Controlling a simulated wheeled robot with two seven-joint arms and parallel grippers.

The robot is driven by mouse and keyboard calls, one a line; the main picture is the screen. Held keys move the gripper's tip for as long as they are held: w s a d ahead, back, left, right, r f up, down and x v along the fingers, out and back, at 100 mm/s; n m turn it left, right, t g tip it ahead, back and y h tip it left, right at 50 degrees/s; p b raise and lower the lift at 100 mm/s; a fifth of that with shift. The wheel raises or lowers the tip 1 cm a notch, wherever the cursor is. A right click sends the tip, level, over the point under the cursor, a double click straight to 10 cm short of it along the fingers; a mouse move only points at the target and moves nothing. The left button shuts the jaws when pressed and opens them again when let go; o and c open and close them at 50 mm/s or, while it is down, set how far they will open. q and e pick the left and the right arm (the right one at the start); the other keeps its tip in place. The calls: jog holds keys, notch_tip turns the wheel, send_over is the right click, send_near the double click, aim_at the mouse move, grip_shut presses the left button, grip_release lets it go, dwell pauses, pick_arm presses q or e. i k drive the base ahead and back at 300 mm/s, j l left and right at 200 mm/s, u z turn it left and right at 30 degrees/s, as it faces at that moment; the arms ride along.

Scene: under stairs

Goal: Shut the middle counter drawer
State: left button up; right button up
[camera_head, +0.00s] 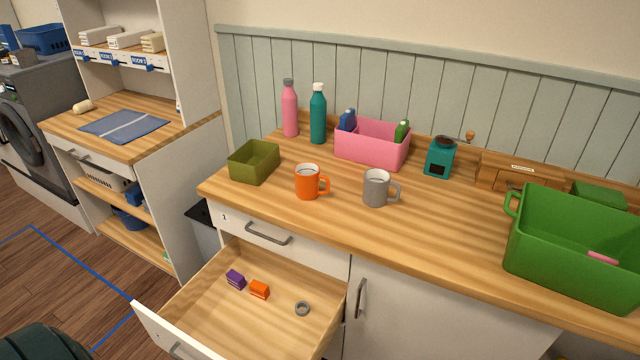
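The open counter drawer (190,308) is pulled far out below the shut top drawer (270,240), which bears a small number label. Its wooden inside shows, and its white front (165,332) stands out toward the lower left. Part of the drawer's grey handle (181,352) shows at the bottom edge, where the picture cuts the front off. Neither of my grippers is in view.
On the wooden counter (440,235) stand an orange mug (307,184), a grey mug (375,190), an olive bin (254,164), a pink bin (370,148) and a large green crate (570,258). A white cupboard door (420,310) is right of the drawer. Blue-taped floor (60,285) lies left.

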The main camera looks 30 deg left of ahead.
aim_at(209, 319)
jog(key=i+l, duration=0.35)
jog(key=l, duration=0.2)
jog(key=u, duration=2.35)
